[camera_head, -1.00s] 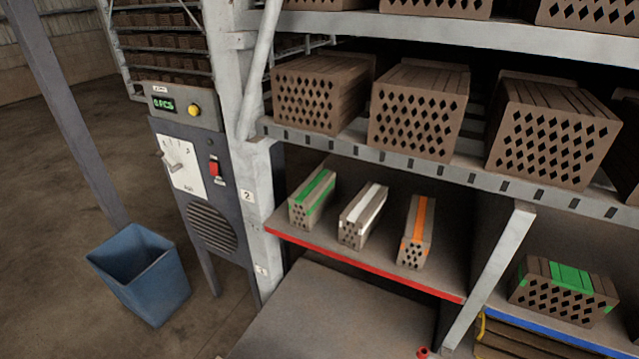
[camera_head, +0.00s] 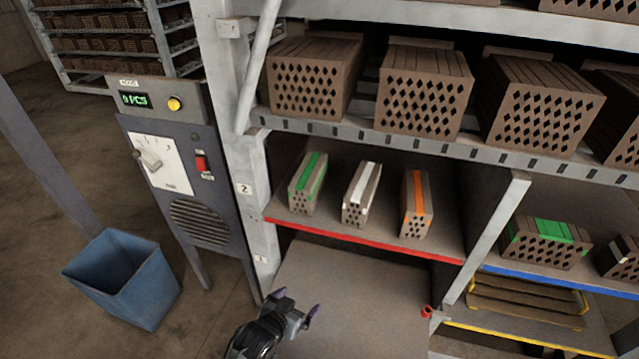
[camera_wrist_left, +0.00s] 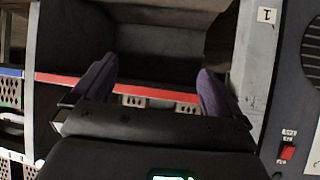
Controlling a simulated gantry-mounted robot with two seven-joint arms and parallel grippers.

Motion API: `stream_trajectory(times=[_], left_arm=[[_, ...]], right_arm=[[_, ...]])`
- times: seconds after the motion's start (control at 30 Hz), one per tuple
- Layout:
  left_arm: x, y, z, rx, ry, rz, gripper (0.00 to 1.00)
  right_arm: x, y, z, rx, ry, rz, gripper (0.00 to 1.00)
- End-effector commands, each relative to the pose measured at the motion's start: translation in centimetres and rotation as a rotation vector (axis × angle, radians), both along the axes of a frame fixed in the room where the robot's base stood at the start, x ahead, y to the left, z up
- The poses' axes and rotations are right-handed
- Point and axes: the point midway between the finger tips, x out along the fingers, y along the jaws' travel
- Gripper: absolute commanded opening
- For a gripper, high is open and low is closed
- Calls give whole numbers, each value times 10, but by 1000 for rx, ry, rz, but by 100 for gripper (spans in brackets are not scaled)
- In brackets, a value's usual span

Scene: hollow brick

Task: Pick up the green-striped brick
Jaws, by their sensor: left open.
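A narrow brick with a green stripe (camera_head: 308,183) lies on the red-edged shelf, left of a white-striped brick (camera_head: 361,194) and an orange-striped brick (camera_head: 417,204). A wider brick with a green band (camera_head: 548,243) sits on the blue-edged shelf at the right. My left gripper (camera_head: 297,303) is open and empty, below and in front of the red-edged shelf. In the left wrist view, its two purple fingers (camera_wrist_left: 157,65) stand wide apart. Brick ends show behind the gripper near the red edge, but their stripes are hidden. My right gripper is not in view.
Large hollow bricks (camera_head: 424,92) fill the shelf above. A grey control cabinet (camera_head: 177,190) and the rack's upright post stand at the left, with a blue bin (camera_head: 124,280) on the floor. A bare grey surface (camera_head: 365,300) lies below the red edge (camera_head: 360,240).

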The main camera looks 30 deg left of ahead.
Motion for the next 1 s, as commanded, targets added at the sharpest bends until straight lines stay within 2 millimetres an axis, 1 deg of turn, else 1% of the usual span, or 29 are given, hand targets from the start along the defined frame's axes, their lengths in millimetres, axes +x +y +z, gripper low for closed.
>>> stream_trajectory(times=[0.03, 0.1, 0.17, 0.2, 0.3, 0.4, 0.53, 0.8, 0.9, 1.0], left_arm=[[30, 19, 13, 15, -90, 31, 100], [67, 44, 34, 35, -216, 72, 100], [94, 64, 56, 52, -312, 101, 100], [109, 75, 70, 62, -368, 119, 100], [137, 98, 102, 85, -474, 151, 100], [153, 114, 124, 99, -541, 174, 100], [167, 125, 138, 109, -583, 187, 100], [202, 138, 141, 111, -593, 189, 100], [211, 141, 141, 111, -592, 188, 100], [216, 143, 141, 111, -591, 188, 100]], right_arm=[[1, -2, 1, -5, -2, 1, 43], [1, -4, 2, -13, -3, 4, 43], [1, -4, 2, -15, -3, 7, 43], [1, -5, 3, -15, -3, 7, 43], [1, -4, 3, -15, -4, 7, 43], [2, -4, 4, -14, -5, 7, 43], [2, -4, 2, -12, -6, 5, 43], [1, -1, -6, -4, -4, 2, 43], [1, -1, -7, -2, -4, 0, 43], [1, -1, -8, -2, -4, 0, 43]])
